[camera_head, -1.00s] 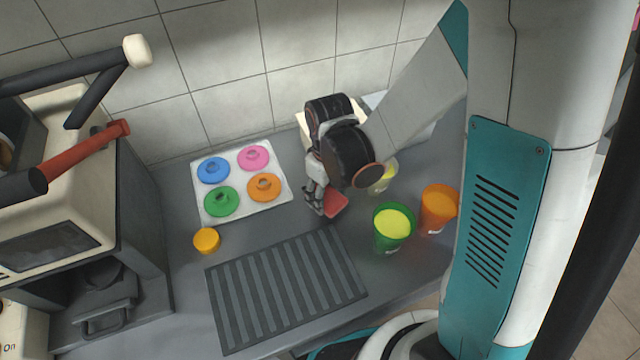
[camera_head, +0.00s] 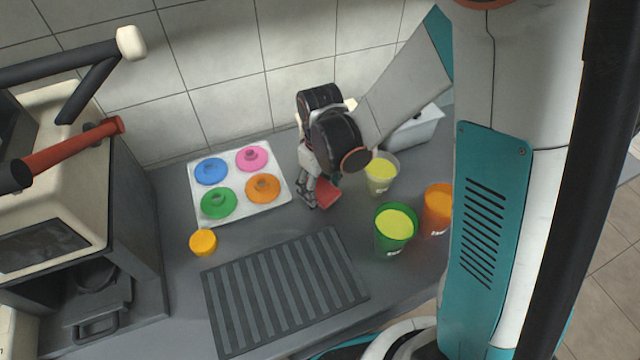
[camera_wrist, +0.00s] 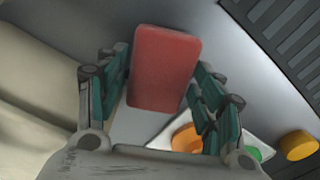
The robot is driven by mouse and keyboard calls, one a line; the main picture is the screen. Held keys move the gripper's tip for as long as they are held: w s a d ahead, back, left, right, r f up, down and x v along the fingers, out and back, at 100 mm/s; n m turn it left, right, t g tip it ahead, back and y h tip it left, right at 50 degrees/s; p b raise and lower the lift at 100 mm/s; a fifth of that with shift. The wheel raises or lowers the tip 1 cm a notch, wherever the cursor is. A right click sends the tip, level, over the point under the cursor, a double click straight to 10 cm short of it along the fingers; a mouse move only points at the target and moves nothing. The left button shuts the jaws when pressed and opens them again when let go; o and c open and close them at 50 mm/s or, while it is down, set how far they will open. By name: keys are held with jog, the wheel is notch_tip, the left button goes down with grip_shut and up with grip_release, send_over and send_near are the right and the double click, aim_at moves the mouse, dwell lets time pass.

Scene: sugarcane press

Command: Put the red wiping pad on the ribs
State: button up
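The red wiping pad (camera_head: 327,193) is between the fingers of my gripper (camera_head: 317,192), behind the ribs and to the right of the lid tray. In the wrist view the pad (camera_wrist: 165,68) fills the space between the two teal-lined fingers, which appear closed on its sides. It seems held a little above the counter; the exact gap cannot be told. The ribs (camera_head: 285,290) are a dark grey ridged mat lying flat at the counter's front, bare on top. The mat's corner also shows in the wrist view (camera_wrist: 285,35).
A white tray (camera_head: 272,212) holds blue, pink, green and orange lids. A yellow cap (camera_head: 203,242) lies in front of it. Green (camera_head: 393,240), orange (camera_head: 436,212) and clear (camera_head: 380,175) cups stand right. The press (camera_head: 125,215) stands left. A pale bin (camera_head: 415,130) is behind.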

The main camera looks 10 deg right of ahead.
jog(key=shift+r, duration=0.1)
notch_tip(320, 180, up, 12)
jog(key=p, duration=0.5)
notch_tip(320, 180, up, 10)
jog(key=m+t, duration=0.3)
send_over(320, 187)
jog(key=s+d, duration=0.5)
jog(key=s, duration=0.1)
jog(key=s+d+r+m+t, duration=0.3)
jog(key=s+d+r+t, duration=0.1)
jog(key=s, duration=0.2)
jog(key=shift+s+d+m, duration=0.25)
jog(key=shift+d+m, duration=0.1)
jog(key=shift+m, duration=0.05)
dwell(0.4)
